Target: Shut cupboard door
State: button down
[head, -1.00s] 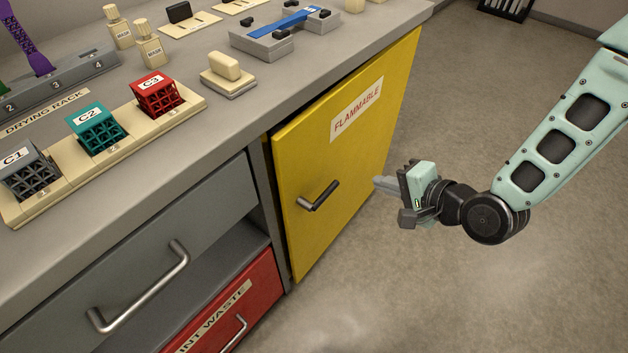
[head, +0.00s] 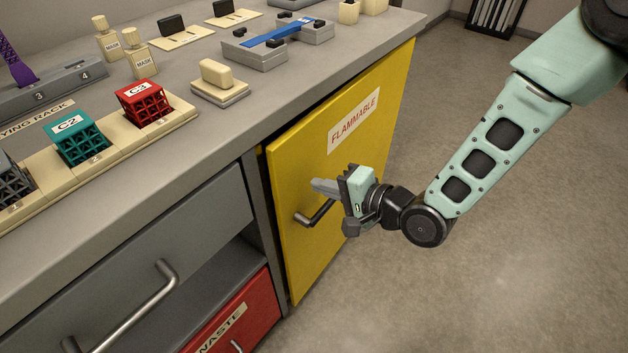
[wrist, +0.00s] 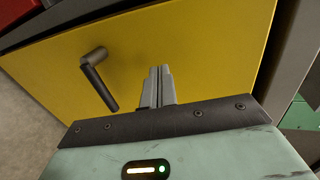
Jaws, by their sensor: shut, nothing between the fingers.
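The yellow cupboard door (head: 352,185), labelled FLAMMABLE, is under the bench. A narrow dark gap shows along its left and top edges, so it looks slightly ajar. Its dark bar handle (head: 315,214) is near the left edge, and the handle also shows in the wrist view (wrist: 98,78). My gripper (head: 318,184) is in front of the door, just above the handle in the head view. Its fingers (wrist: 160,74) are together and empty, pointing at the yellow panel right of the handle in the wrist view. I cannot tell whether the tips touch the door.
Left of the door are a grey drawer (head: 150,250) and a red waste drawer (head: 232,318), with an open shelf between. The grey worktop (head: 215,140) above carries lattice cubes, bottles and fixtures. The floor (head: 500,260) to the right is clear.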

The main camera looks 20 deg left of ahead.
jog(key=shift+w+a, duration=0.25)
jog(key=shift+a, duration=0.4)
jog(key=shift+w+a, duration=0.2)
jog(key=shift+a, duration=0.4)
